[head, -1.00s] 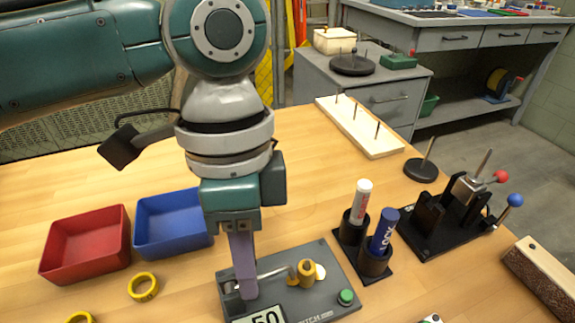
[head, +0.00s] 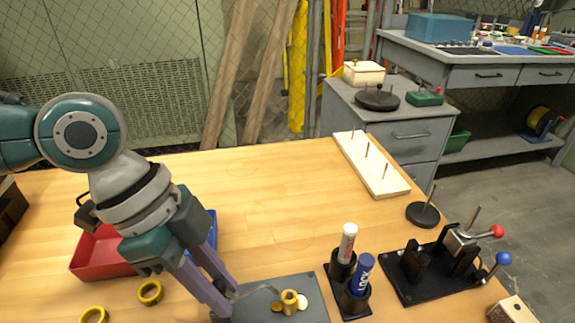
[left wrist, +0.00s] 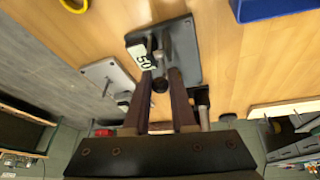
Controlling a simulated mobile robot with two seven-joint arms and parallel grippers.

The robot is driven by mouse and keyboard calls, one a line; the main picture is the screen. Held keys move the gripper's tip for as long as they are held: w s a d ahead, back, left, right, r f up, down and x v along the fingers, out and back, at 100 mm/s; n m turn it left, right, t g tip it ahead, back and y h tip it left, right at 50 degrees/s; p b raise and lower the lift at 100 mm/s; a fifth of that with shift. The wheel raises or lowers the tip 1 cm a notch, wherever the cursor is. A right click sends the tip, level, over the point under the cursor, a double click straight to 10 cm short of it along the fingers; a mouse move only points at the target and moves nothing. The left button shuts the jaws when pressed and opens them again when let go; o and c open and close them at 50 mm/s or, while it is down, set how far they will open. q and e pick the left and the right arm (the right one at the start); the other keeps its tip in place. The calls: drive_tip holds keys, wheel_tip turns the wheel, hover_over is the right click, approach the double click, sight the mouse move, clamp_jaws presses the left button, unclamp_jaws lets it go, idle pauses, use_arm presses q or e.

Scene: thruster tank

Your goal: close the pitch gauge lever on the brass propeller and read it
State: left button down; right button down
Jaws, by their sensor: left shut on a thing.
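The pitch gauge is a grey plate (head: 312,285) at the bottom of the head view, partly cut off. The brass propeller (head: 289,302) sits on it. A thin metal lever (head: 258,289) runs from near the propeller left to my left gripper (head: 229,300). That gripper is tilted, its two long fingers shut on the lever's end. In the left wrist view a dark knob (left wrist: 160,85) shows between the fingers, by the gauge plate (left wrist: 185,60). A white readout (left wrist: 140,57) there appears to show 50. My right gripper is not in view.
A red bin (head: 98,262) and a partly hidden blue bin (head: 212,230) stand behind the gripper. Yellow rings (head: 150,293) lie at left. Right of the gauge stand a holder with a blue marker (head: 362,275) and a black clamp fixture (head: 440,275). The table's middle is clear.

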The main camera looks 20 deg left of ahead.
use_arm(q)
drive_tip(key=shift+r, duration=0.1)
drive_tip(key=c, duration=0.7)
unclamp_jaws()
drive_tip(key=shift+c, duration=0.2)
drive_tip(key=p+v, duration=0.1)
drive_tip(key=v, duration=0.9)
drive_tip(key=shift+p, duration=0.35)
